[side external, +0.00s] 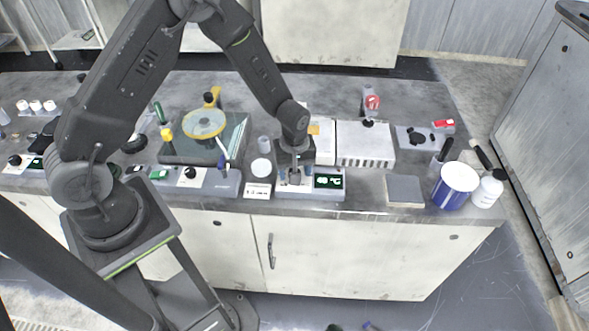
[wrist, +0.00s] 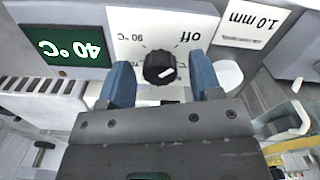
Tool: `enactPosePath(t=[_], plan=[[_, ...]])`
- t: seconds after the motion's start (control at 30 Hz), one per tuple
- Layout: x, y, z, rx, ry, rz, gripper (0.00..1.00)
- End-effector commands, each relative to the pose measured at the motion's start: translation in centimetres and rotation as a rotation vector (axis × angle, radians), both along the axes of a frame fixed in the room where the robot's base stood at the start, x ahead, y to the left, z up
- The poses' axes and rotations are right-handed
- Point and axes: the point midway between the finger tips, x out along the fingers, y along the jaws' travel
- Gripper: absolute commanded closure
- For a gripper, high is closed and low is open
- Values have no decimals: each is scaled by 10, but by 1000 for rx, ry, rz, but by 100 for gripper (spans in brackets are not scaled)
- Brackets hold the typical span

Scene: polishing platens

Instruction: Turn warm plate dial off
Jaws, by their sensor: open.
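The warm plate dial (wrist: 160,66) is a round black knob with a white mark, on a white panel of the warm plate (side external: 309,194). In the wrist view the mark lies on its lower right part, away from the upside-down "off" label (wrist: 188,37). A green display (wrist: 66,47) on the same unit reads 40 °C; it also shows in the side view (side external: 328,182). My gripper (wrist: 160,62) is open, with blue fingers on either side of the dial and gaps between. In the side view my gripper (side external: 295,172) hides the dial.
Left of the warm plate is another control unit (side external: 203,182). To the right are a grey square pad (side external: 404,190), a blue-and-white tub (side external: 455,186) and a white bottle (side external: 488,189).

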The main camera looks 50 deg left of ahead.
Motion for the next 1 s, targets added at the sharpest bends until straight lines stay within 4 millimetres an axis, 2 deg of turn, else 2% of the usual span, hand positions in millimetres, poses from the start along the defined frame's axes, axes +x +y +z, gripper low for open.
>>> enactPosePath(t=[0.17, 0.4, 0.6, 0.8, 1.0], plan=[[1, 0, 22, 0, -6, 0, 42], [1, 0, 76, 0, -7, 0, 42], [1, 0, 114, -1, -5, 0, 42], [0, 0, 134, 0, -2, 1, 42], [0, 0, 137, 0, 0, 1, 42]])
